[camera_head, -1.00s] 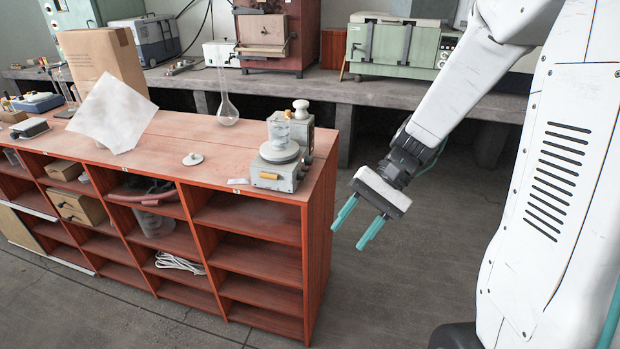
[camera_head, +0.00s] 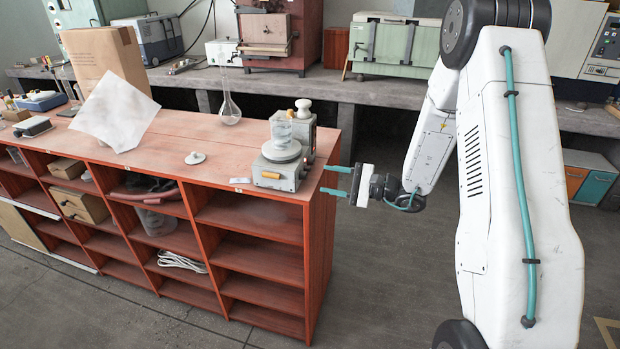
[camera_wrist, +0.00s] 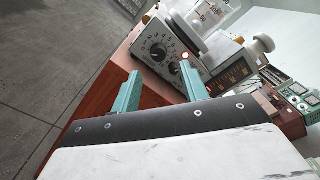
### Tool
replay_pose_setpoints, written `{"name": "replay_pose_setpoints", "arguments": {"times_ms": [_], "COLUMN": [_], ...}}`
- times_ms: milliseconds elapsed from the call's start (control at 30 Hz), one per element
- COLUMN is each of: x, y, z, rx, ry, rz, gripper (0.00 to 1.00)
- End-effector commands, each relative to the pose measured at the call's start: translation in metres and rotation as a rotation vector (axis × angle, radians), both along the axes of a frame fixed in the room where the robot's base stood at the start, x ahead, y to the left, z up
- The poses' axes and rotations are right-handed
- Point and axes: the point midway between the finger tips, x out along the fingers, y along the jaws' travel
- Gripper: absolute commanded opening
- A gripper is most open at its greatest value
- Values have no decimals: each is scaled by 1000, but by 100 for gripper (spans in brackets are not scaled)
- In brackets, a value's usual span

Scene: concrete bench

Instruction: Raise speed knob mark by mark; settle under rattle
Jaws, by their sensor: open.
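A grey benchtop device (camera_head: 285,165) stands at the right end of the red shelf unit's top. A clear glass beaker (camera_head: 281,132) sits on its round plate. In the wrist view its panel carries a dark round speed knob (camera_wrist: 158,52) inside a ring of numbered marks, with a lit red lamp (camera_wrist: 185,55) beside it. The knob's exact setting is too small to read. My gripper (camera_head: 323,180) is open and empty at the unit's right end, fingers pointing left toward the device. In the wrist view its fingers (camera_wrist: 160,71) lie in front of the panel, apparently apart from the knob.
The red shelf unit (camera_head: 225,160) also bears a tilted white sheet (camera_head: 115,112), a cardboard box (camera_head: 85,55), a small lid (camera_head: 195,158) and a long-necked flask (camera_head: 230,108). A concrete bench (camera_head: 380,90) with equipment runs behind. The floor right of the unit is open.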

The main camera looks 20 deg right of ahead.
Motion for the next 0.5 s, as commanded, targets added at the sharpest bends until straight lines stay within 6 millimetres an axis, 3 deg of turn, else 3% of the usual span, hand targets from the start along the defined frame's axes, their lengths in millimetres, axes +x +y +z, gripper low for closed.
{"name": "replay_pose_setpoints", "arguments": {"times_ms": [233,500], "x": [22,30], "y": [33,43], "z": [0,0], "rx": [-1,0], "ry": [1,1], "rz": [5,2], "gripper": [44,44]}}
